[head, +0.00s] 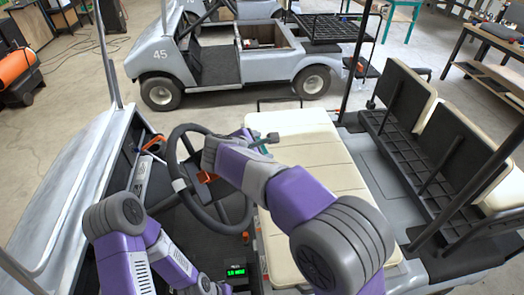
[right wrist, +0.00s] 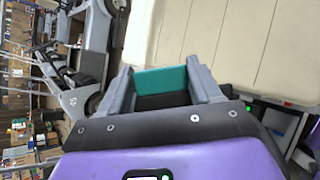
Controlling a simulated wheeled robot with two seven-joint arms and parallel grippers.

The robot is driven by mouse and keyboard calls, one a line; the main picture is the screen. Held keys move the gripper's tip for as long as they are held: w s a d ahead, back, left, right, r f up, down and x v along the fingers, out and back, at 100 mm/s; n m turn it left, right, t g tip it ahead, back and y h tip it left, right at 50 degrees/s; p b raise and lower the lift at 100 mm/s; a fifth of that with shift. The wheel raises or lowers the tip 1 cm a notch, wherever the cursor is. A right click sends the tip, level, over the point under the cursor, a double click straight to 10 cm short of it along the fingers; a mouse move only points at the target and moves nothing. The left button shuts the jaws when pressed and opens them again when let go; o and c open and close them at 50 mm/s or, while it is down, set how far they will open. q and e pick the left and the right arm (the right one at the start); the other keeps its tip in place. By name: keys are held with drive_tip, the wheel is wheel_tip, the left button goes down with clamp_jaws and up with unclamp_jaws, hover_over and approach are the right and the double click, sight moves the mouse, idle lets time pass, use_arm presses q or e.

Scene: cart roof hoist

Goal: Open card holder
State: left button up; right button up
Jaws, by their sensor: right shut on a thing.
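The teal piece also shows small at the fingertips in the head view (head: 262,147). I cannot tell for certain whether this piece is the card holder, or whether it is open. My left arm comes in at the lower left, but its gripper is out of the picture.
The steering wheel (head: 178,185) stands close left of my right arm. The cream seat (head: 315,160) lies under and beyond the gripper. A small green-lit display (head: 236,272) is low in the cart. Dark folding seat backs (head: 440,150) are at right; another grey cart (head: 215,55) stands behind.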

drive_tip(key=shift+s+a+r+m+h+p, duration=0.15)
drive_tip(key=shift+s+r+h+p, duration=0.1)
drive_tip(key=shift+s+r+h, duration=0.35)
drive_tip(key=shift+s+a+r+m+h+p, duration=0.2)
drive_tip(key=shift+s+r+h, duration=0.2)
drive_tip(key=shift+r, duration=0.25)
drive_tip(key=shift+s+a+r+p, duration=0.25)
drive_tip(key=shift+s+r+p, duration=0.05)
drive_tip(key=shift+s+r, duration=0.25)
drive_tip(key=o, duration=1.5)
drive_tip(key=shift+s+a, duration=0.1)
drive_tip(key=shift+s, duration=0.05)
drive_tip(key=shift+f, duration=0.1)
drive_tip(key=v, duration=0.7)
drive_tip(key=shift+s+p, duration=0.2)
drive_tip(key=shift+p, duration=0.2)
